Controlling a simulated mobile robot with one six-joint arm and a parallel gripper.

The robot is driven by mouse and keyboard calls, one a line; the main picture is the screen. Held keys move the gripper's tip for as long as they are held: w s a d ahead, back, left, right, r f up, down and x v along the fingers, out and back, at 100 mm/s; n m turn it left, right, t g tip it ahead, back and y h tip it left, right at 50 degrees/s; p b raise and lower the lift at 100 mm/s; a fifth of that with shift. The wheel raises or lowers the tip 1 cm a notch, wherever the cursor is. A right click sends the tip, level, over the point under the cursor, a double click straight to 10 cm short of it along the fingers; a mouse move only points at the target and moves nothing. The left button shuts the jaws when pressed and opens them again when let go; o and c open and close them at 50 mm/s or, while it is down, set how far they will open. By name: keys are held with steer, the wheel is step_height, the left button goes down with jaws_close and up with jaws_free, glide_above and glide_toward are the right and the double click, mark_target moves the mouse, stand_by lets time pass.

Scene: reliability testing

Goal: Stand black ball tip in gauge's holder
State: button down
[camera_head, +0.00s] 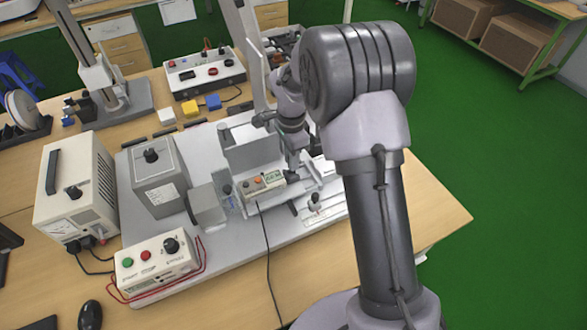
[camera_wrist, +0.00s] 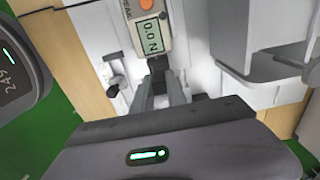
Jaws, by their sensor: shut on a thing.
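My gripper (camera_head: 292,177) is low, just right of the gauge's end. In the wrist view, the fingers of my gripper (camera_wrist: 160,80) are close together around a small dark piece, the black ball tip (camera_wrist: 157,64), at the gauge's lower end. Its ball shape cannot be made out. I cannot tell whether it touches the gauge's holder.
A small white fixture with a dark knob (camera_wrist: 115,83) stands left of my fingers in the wrist view. A grey bracket (camera_wrist: 262,62) rises close on the right. Grey boxes (camera_head: 158,175) and a control box (camera_head: 155,262) with red wires stand left of the gauge.

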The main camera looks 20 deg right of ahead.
step_height(320, 180, down, 2)
steer(key=shift+f, duration=0.25)
steer(key=shift+f+b, duration=0.65)
steer(key=shift+b, duration=0.1)
steer(key=c, duration=1.4)
jaws_free()
steer(key=shift+o, duration=0.3)
steer(key=shift+s+f, duration=0.1)
steer(key=shift+s, duration=0.05)
